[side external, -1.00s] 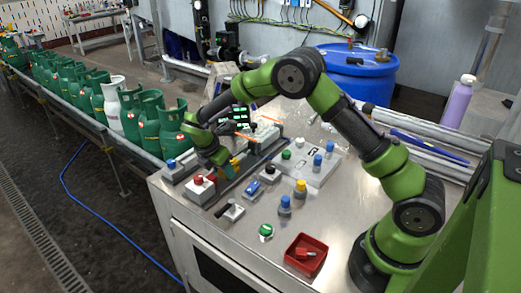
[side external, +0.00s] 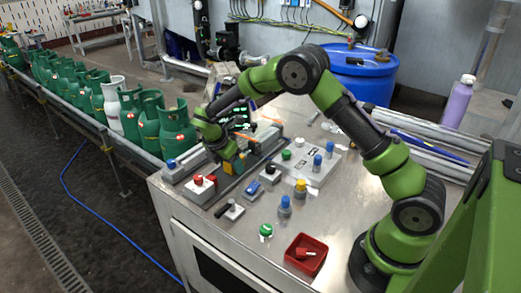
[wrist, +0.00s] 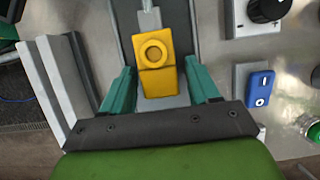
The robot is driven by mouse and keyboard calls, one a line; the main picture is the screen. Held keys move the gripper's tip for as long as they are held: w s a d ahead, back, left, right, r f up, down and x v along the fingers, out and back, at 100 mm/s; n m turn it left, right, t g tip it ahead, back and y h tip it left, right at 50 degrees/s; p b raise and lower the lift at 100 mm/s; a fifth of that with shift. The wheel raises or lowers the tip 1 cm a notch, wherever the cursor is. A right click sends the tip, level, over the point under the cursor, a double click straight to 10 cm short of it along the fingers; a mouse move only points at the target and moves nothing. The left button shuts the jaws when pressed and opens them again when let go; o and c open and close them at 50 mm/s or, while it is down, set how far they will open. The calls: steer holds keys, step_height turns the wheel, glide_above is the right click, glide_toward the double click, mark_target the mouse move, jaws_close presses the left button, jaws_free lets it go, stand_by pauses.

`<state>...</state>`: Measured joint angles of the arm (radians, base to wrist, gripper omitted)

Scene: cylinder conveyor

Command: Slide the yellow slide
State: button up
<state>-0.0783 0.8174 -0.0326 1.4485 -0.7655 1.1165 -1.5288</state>
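The yellow slide (wrist: 155,62) is a block with a round raised knob on a dark grey track, seen in the wrist view. My gripper (wrist: 160,78) is open, with one teal finger on each side of the slide and gaps visible between fingers and block. In the side external view my gripper (side external: 232,166) is low over the slide's rail on the metal table. Only a little of the yellow slide (side external: 241,157) shows there, partly hidden by my gripper.
A box with a red button (side external: 199,181) stands left of my gripper, and a blue rocker switch (side external: 252,187) right of it. A panel with several knobs (side external: 310,165) is further right. A red tray (side external: 304,255) lies near the front edge. Green gas cylinders (side external: 177,130) line the conveyor.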

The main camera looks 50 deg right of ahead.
steer(key=shift+a, duration=0.15)
steer(key=shift+a+r, duration=0.2)
steer(key=shift+r, duration=0.25)
steer(key=v, duration=1.6)
steer(key=shift+d, duration=0.15)
steer(key=s+r+m+t+y, duration=0.3)
steer(key=s+m, duration=0.8)
steer(key=s, duration=0.2)
steer(key=s+a+r+m+t+y, duration=0.1)
steer(key=s+r+m+t+y, duration=0.2)
steer(key=s+m, duration=0.8)
steer(key=shift+s+a+r+t+y, duration=0.3)
steer(key=shift+s+r+t, duration=0.35)
steer(key=shift+s, duration=0.55)
